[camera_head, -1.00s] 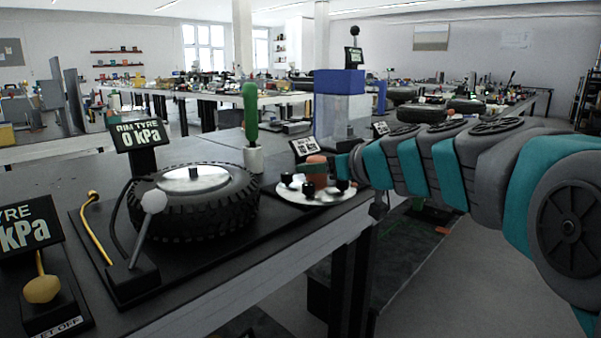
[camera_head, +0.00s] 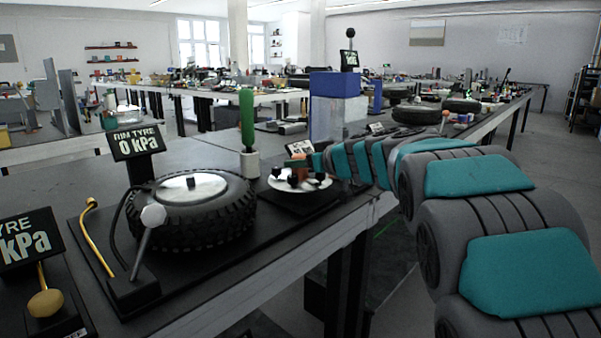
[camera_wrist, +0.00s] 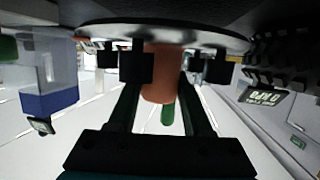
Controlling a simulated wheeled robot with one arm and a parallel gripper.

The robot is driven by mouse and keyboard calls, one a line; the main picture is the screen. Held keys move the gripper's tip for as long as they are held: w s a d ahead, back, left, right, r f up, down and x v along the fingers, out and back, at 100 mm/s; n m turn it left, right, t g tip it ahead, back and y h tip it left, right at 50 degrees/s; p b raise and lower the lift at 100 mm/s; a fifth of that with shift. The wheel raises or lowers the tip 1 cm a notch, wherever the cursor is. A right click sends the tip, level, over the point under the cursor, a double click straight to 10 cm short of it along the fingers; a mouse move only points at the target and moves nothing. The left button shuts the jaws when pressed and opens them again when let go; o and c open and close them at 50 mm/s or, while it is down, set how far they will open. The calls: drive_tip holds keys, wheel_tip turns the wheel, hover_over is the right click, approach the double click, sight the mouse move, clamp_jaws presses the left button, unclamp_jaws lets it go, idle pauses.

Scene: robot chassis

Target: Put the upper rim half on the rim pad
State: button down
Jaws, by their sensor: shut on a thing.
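The upper rim half, a shiny silver disc (camera_head: 318,183) with black knobs and an orange-brown post, is level at the right end of the bench. In the wrist view, which is upside down, its edge (camera_wrist: 205,36) spans the top. My gripper (camera_head: 312,162) is above it, fingers on both sides of the post (camera_wrist: 160,75); the fingers also show in the wrist view (camera_wrist: 158,88). The black rim pad (camera_head: 318,202) lies under the disc. I cannot tell whether disc and pad touch.
A black tyre (camera_head: 200,222) with a silver centre lies left of the disc, beside a grey-knobbed lever (camera_head: 147,240) and a 0 kPa sign (camera_head: 137,142). A green-handled tool (camera_head: 247,118) stands behind. A blue-topped box (camera_head: 337,84) is farther back. The bench edge is close in front.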

sight(305, 174)
drive_tip(key=shift+f, duration=1.45)
drive_tip(key=shift+f+b, duration=0.2)
drive_tip(key=shift+b, duration=0.1)
drive_tip(key=shift+c, duration=1.6)
unclamp_jaws()
drive_tip(key=shift+r, duration=0.1)
drive_tip(key=shift+r+p, duration=0.15)
drive_tip(key=shift+p, duration=0.25)
drive_tip(key=shift+s+d+b, duration=0.25)
drive_tip(key=shift+s+b, duration=0.05)
drive_tip(key=shift+s, duration=0.05)
drive_tip(key=b+v, duration=0.2)
drive_tip(key=v, duration=0.9)
drive_tip(key=shift+s, duration=0.1)
